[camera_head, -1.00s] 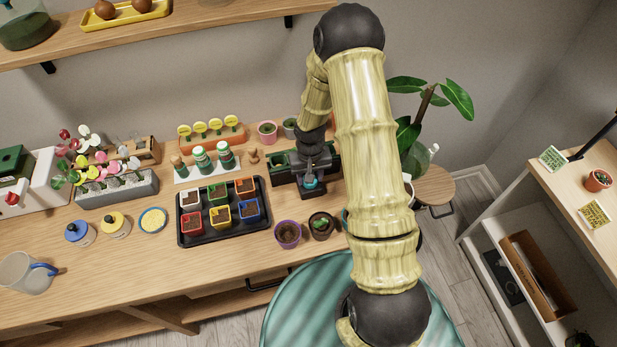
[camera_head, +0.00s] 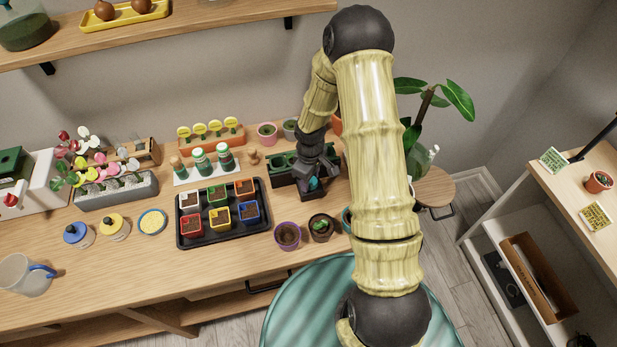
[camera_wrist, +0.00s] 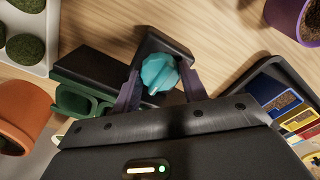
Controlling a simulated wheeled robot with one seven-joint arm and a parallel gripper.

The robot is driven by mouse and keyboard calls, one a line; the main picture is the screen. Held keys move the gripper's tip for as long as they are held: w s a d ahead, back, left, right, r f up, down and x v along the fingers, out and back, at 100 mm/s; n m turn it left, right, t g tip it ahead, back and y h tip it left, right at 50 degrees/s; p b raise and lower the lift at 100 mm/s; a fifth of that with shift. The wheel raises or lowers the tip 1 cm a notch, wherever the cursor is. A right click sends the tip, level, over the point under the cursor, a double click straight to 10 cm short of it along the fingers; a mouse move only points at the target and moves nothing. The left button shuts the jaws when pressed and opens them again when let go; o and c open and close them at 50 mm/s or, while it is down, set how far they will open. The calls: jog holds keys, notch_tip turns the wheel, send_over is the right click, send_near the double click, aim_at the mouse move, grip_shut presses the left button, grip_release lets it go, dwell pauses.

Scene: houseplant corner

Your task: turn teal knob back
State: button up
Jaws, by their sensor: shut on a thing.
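The teal knob (camera_wrist: 159,73) sits on a small dark block (camera_wrist: 160,45) at the front of a dark box on the table. My gripper (camera_wrist: 158,84) is shut on the knob, one finger on each side of it in the wrist view. In the head view my gripper (camera_head: 318,178) reaches down to the teal knob (camera_head: 313,184), which shows only in part. The dark box (camera_head: 290,175) with green parts stands just behind and to the left of the knob.
A black tray of coloured pots (camera_head: 222,240) stands to the left. A purple pot (camera_head: 287,236) and a dark pot with a small plant (camera_head: 321,228) stand in front. Small pots (camera_head: 267,133) are behind. Bare tabletop (camera_head: 190,275) lies along the front left.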

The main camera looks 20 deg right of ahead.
jog(key=shift+w+n, duration=0.1)
jog(key=shift+n, duration=0.2)
jog(key=o, duration=0.7)
notch_tip(320, 180, up, 18)
jog(key=b, duration=0.1)
jog(key=shift+f+b, duration=0.25)
jog(key=shift+b, duration=0.1)
dwell(0.4)
jog(key=s+r+m+t, duration=0.2)
jog(key=s+m, duration=0.7)
jog(key=s, duration=0.5)
jog(key=shift+s+a+r+t, duration=0.2)
jog(key=shift+s+r+t, duration=0.15)
jog(key=shift+r, duration=0.25)
